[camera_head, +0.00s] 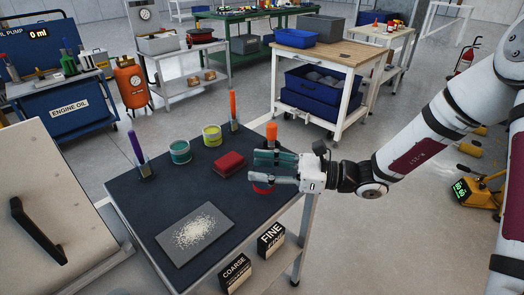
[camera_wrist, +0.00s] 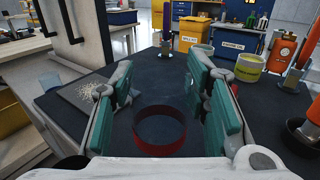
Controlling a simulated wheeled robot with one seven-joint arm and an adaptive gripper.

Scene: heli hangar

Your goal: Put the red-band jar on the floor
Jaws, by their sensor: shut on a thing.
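The red-band jar (camera_wrist: 160,132) is between my fingers in the wrist view, where its dark round top and red band show. In the head view only a bit of its red band (camera_head: 262,188) shows below my fingers, near the right edge of the dark-topped table (camera_head: 150,200). My gripper (camera_head: 264,168) has its teal-padded fingers on either side of the jar and is shut on it. It also shows in the wrist view (camera_wrist: 160,105). I cannot tell whether the jar touches the tabletop.
A teal-band jar (camera_head: 180,153), a yellow-band jar (camera_head: 212,137), a red block (camera_head: 230,166) and a grey plate with pale grains (camera_head: 195,236) are on the table. COARSE (camera_head: 236,274) and FINE (camera_head: 270,240) boxes sit below. Grey floor (camera_head: 375,240) is clear to the right.

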